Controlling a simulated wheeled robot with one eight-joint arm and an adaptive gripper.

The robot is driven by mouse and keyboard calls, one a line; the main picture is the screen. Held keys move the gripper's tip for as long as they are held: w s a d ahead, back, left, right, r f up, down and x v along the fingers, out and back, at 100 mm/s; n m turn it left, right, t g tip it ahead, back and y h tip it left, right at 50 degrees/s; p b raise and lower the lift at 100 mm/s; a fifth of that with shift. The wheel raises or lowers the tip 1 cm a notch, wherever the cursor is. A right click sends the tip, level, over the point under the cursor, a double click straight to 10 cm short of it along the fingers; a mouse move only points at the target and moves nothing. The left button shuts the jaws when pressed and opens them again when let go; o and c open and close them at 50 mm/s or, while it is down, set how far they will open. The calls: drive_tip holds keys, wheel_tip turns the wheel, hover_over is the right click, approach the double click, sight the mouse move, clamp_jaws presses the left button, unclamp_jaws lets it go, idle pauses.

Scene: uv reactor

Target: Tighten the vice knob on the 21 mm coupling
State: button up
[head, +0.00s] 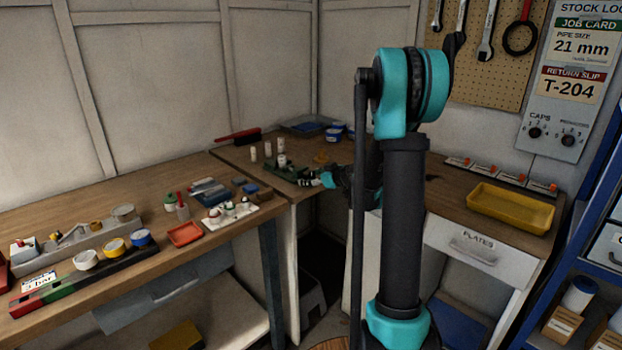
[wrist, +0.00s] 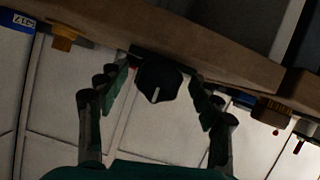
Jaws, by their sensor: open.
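The vice (head: 290,173), low and dark green, stands on the far bench near the corner, with a pale upright piece that may be the coupling (head: 282,160) at it. The vice knob (wrist: 157,86) is black and round with a white line, in the middle of the wrist view. My gripper (wrist: 158,80) is open, with one finger on each side of the knob and a visible gap on both sides. In the head view my gripper (head: 320,179) is at the vice's right end. The coupling is hidden in the wrist view.
Pale upright pieces (head: 253,154) stand left of the vice. A red-handled brush (head: 238,136) and blue-lidded pots (head: 334,134) are behind. A yellow tray (head: 510,208) is on the right bench. The job card (head: 583,46) reads 21 mm. The left bench is crowded.

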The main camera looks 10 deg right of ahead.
drive_tip(key=shift+w+a+f, duration=0.15)
drive_tip(key=shift+w, duration=0.15)
drive_tip(key=shift+c, duration=0.4)
drive_tip(key=c, duration=1.1)
drive_tip(key=shift+m+g+y, duration=0.5)
drive_tip(key=shift+m+y, duration=0.2)
drive_tip(key=shift+m, duration=0.4)
drive_tip(key=o, duration=1.2)
drive_tip(key=v, duration=1.2)
